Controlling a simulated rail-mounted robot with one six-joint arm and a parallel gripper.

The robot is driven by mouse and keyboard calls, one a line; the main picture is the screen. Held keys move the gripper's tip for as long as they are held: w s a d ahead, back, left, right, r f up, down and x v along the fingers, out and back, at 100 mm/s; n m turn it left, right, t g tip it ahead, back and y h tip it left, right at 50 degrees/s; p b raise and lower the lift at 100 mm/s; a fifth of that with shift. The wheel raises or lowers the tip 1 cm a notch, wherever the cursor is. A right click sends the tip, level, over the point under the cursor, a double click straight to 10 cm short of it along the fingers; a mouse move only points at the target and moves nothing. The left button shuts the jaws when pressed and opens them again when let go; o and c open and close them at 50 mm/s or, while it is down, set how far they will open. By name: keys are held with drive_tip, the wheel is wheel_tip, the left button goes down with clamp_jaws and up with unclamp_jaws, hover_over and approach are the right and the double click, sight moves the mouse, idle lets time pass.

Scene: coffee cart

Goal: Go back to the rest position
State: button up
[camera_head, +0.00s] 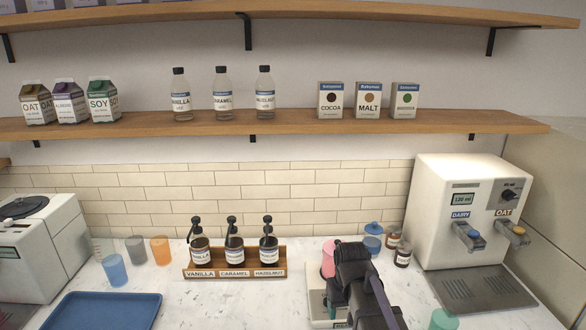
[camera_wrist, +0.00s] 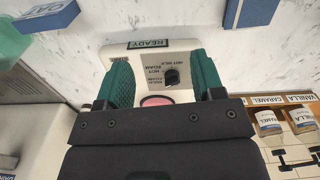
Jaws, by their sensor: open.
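My arm (camera_head: 358,280) hangs over the counter at the lower centre right in the head view and hides part of what is below it. My gripper (camera_wrist: 163,72) shows in the wrist view with its two green fingers apart and nothing held between them. Beyond the fingers is a white frother base (camera_wrist: 150,52) with a dial and a READY display; its edge also shows in the head view (camera_head: 316,300). A pink cup or jug (camera_head: 327,259) stands by the base, partly behind my arm. A pink round patch (camera_wrist: 155,101) shows between the fingers.
A syrup rack (camera_head: 234,271) with three pump bottles stands left of my arm. Right are small jars (camera_head: 402,254), a milk dispenser (camera_head: 462,210) and a green cup (camera_head: 443,319). Shelves (camera_head: 250,122) run above.

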drive_tip(key=s+d+f+m+b, duration=0.1)
drive_tip(key=s+d+f, duration=0.1)
drive_tip(key=s, duration=0.8)
drive_tip(key=shift+s+d, duration=0.15)
drive_tip(key=shift+s, duration=0.1)
